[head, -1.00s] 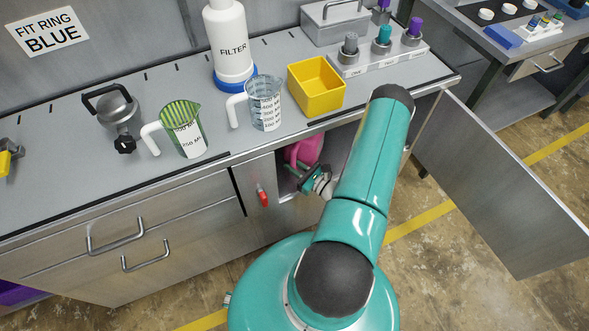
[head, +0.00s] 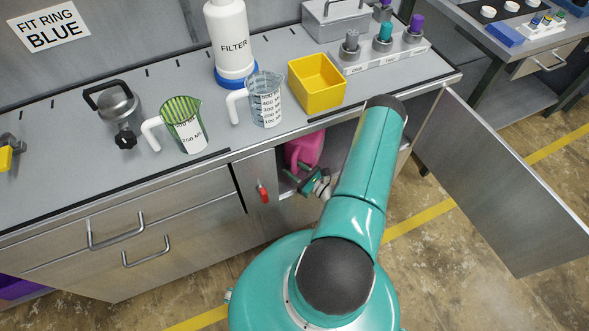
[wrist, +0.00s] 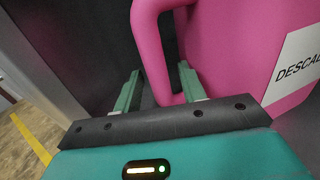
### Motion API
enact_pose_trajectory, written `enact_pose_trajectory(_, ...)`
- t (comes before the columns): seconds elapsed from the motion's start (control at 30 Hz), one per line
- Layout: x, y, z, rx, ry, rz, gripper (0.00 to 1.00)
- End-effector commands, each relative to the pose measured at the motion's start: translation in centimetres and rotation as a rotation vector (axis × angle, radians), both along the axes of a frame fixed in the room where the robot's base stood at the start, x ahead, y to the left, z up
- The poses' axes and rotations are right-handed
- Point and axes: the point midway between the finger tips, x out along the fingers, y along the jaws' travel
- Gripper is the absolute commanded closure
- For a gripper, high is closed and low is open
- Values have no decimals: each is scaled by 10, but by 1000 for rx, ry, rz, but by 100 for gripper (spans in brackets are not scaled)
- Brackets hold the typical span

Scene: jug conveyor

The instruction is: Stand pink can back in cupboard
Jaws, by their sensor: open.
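The pink can (head: 305,149) stands inside the open cupboard under the counter, partly hidden by my arm and the counter edge. In the wrist view the can (wrist: 235,45) fills the right side, with a white label whose visible letters read "DESCAL". Its loop handle (wrist: 148,45) is on the left of its body. My gripper (wrist: 160,85) is open, its two fingers apart and pointing at the lower end of the handle; I cannot tell whether they touch it. In the head view my gripper (head: 303,181) is at the cupboard opening, just in front of the can.
The cupboard door (head: 500,175) stands wide open at the right. A panel with a red handle (head: 263,193) is left of the opening. On the counter are a green jug (head: 182,127), a clear jug (head: 264,100), a yellow bin (head: 316,84) and a filter bottle (head: 230,42).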

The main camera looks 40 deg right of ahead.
Motion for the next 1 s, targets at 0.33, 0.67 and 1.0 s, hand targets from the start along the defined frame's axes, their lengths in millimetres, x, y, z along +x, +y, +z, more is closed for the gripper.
enact_pose_trajectory(0.33, -30, -6, 2, 1, 2, -4, 59)
enact_pose_trajectory(0.67, -98, -16, 1, 0, 0, -3, 59)
enact_pose_trajectory(1.0, -119, -19, 0, 0, 0, 0, 59)
